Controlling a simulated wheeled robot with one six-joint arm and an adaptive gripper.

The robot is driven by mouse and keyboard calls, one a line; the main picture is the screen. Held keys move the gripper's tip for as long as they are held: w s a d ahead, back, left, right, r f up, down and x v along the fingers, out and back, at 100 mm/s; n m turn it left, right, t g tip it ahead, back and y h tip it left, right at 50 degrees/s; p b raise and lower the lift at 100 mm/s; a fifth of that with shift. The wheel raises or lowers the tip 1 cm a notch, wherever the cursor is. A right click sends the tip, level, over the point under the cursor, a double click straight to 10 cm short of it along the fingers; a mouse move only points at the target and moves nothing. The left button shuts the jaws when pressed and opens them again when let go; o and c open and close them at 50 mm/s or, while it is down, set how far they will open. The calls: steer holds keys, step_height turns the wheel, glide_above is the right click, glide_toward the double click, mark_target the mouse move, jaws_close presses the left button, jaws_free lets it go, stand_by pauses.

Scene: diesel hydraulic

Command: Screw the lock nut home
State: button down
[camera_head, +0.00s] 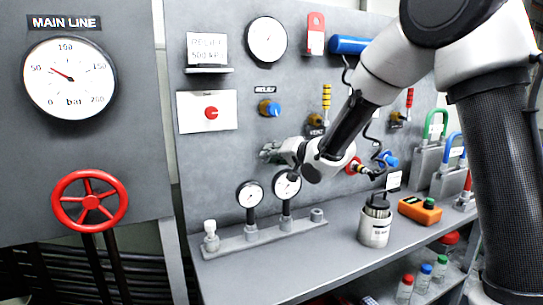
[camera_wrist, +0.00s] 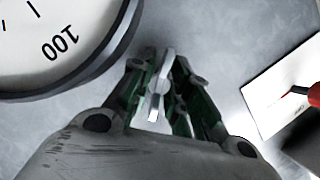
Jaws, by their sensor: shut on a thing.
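My gripper (camera_head: 269,152) is in front of the grey panel, above the two small gauges on the bench. In the wrist view its green-and-grey fingers (camera_wrist: 161,72) are closed on a thin pale metal piece (camera_wrist: 154,108). I cannot tell whether this piece is the lock nut, and no threads show. The relief valve's blue knob (camera_head: 274,109) with its brass body sits on the panel above my gripper, apart from it. A lock nut on it is too small to make out.
The left small gauge (camera_head: 249,194) and right small gauge (camera_head: 287,185) stand on a grey manifold (camera_head: 262,239) below my gripper. A white card with a red knob (camera_head: 211,113) is to the left. A pot (camera_head: 374,229) and an orange device (camera_head: 420,210) stand on the bench.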

steer(key=shift+m+y, duration=0.5)
steer(key=shift+m, duration=0.3)
steer(key=c, duration=1.3)
jaws_free()
